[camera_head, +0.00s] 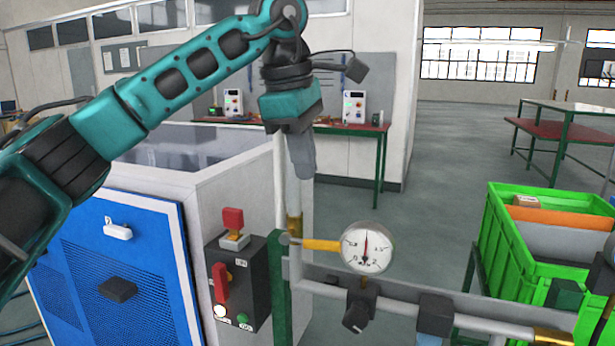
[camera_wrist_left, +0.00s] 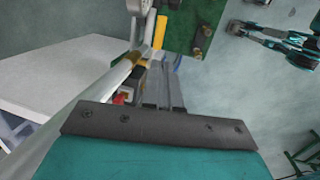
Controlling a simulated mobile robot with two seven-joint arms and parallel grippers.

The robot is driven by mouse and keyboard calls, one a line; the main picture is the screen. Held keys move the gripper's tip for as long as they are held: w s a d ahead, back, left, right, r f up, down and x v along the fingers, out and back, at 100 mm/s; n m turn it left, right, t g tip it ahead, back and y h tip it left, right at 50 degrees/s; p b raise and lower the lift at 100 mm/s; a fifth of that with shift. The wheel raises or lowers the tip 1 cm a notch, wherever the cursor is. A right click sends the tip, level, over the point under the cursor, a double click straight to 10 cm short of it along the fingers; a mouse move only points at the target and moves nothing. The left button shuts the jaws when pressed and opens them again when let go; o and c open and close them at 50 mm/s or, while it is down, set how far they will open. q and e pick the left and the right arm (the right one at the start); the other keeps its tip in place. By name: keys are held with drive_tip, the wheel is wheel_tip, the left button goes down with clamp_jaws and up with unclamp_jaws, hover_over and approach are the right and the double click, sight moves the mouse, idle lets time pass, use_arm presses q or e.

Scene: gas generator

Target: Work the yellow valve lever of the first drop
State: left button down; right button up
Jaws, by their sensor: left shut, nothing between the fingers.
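The yellow valve lever (camera_head: 322,244) sticks out horizontally to the right from a vertical pipe (camera_head: 295,200), its right end close to the round gauge (camera_head: 367,248). In the left wrist view a yellow lever (camera_wrist_left: 160,32) shows beyond the fingers, beside the pipe. My left gripper (camera_head: 306,172) points down, shut and empty, above the lever and close to the pipe, apart from the lever. Its grey fingers also show in the left wrist view (camera_wrist_left: 163,78).
A black control box (camera_head: 238,285) with red switches stands left of the pipe, by a blue panel (camera_head: 115,270). A horizontal pipe (camera_head: 410,308) with black fittings runs right below the gauge. A green crate (camera_head: 505,235) stands at right. A workbench (camera_head: 350,128) is behind.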

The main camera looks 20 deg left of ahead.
sight(321, 242)
use_arm(q)
drive_tip(key=x, duration=1.2)
drive_tip(key=shift+d, duration=0.15)
